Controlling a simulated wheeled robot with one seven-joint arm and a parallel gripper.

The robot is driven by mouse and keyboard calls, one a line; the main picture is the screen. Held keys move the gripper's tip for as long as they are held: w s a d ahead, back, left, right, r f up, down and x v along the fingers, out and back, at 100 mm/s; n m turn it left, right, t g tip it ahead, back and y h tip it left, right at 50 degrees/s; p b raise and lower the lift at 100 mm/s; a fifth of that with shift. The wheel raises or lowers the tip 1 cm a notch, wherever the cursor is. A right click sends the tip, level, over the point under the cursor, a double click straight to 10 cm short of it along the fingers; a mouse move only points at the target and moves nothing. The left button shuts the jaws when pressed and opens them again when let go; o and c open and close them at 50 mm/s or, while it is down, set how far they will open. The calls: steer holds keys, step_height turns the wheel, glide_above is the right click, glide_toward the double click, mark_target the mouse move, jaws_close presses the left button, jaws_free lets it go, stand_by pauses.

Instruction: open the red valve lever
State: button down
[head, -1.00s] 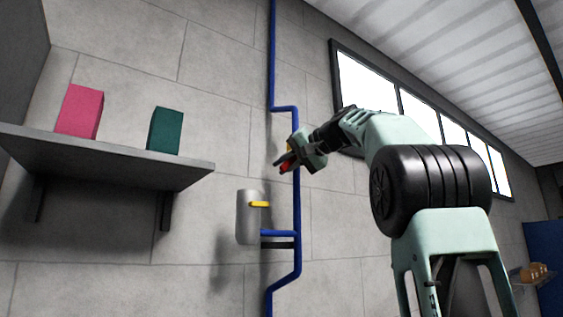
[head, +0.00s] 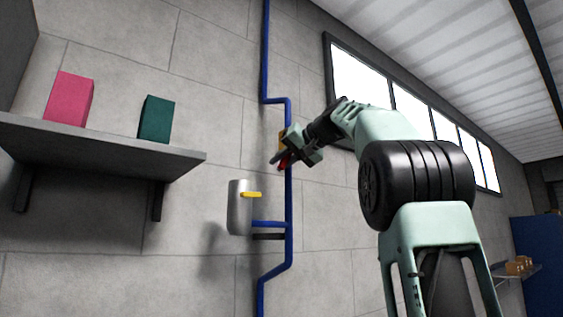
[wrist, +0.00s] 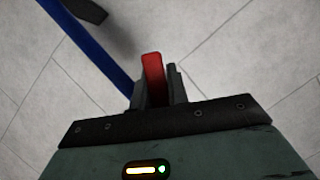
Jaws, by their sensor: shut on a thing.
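The red valve lever (wrist: 153,72) shows in the wrist view as a red bar between the two fingers of my gripper (wrist: 153,90), its end sticking out past them. In the head view the red lever (head: 284,163) is a small red piece at my gripper (head: 282,158), in front of the blue pipe. My gripper is shut on the lever. A small yellow part (head: 283,138) shows just above, at the pipe. The rest of the lever and its joint to the pipe are hidden behind the gripper.
A vertical blue pipe (head: 289,210) runs down the grey wall. A metal cylinder (head: 238,208) with a yellow handle (head: 252,195) sits lower left of my gripper. A shelf (head: 100,147) at left holds a pink box (head: 69,98) and a green box (head: 156,119).

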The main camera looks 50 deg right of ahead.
steer(key=c, duration=1.4)
jaws_free()
steer(key=shift+o, duration=0.2)
steer(key=shift+s, duration=0.1)
steer(key=v, duration=1.7)
steer(key=shift+r, duration=0.15)
